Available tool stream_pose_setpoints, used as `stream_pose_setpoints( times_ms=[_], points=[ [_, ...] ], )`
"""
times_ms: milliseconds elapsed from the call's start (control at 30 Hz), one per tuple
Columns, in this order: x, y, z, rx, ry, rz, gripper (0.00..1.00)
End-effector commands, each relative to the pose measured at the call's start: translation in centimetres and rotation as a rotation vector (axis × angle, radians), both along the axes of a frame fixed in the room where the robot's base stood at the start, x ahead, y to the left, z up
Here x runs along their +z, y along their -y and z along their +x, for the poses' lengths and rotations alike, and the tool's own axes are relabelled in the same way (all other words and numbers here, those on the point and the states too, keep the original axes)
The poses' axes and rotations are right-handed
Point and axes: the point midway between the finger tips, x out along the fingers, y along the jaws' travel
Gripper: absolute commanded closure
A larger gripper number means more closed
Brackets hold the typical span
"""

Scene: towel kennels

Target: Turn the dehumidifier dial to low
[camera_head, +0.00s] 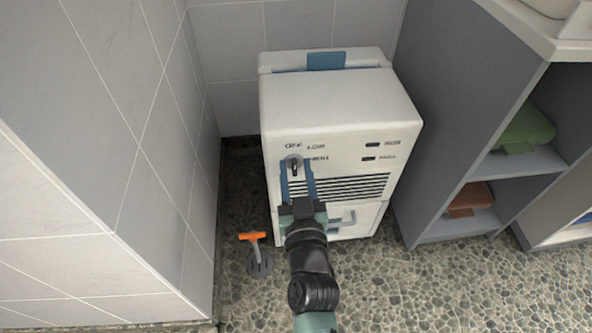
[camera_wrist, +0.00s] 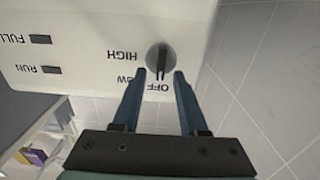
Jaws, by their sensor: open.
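The dehumidifier (camera_head: 335,110) is a white box with a louvred front. Its dial (camera_head: 294,160) sits at the upper left of that front, with OFF, LOW and HIGH printed around it. In the wrist view the dial (camera_wrist: 153,56) is a grey knob with a black bar, which lines up roughly with the OFF mark (camera_wrist: 166,87). My gripper (camera_head: 297,168) is open in front of the dial. In the wrist view its blue fingertips (camera_wrist: 160,74) lie on either side of the bar's lower end, apart from it. Contact is not visible.
A tiled wall (camera_head: 120,120) stands close on the left. A grey shelf unit (camera_head: 470,130) with folded green (camera_head: 525,128) and brown (camera_head: 470,200) cloths stands on the right. An orange-handled tool (camera_head: 253,237) stands on the pebbled floor left of my arm.

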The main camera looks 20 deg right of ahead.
Motion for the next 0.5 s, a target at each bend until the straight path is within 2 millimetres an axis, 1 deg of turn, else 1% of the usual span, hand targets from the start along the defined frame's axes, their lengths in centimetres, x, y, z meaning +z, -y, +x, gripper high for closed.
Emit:
stream_pose_setpoints(
  times_ms=[100,167,200,333,500],
  points=[
    [-0.02,-0.01,-0.02,0.0,0.0,0.0,0.57],
    [-0.02,-0.01,-0.03,0.0,0.0,0.0,0.68],
    [-0.02,-0.01,-0.03,0.0,0.0,0.0,0.76],
    [-0.02,-0.01,-0.04,0.0,0.0,0.0,0.99],
    [-0.02,-0.01,-0.05,0.0,0.0,0.0,1.0]
  ],
)
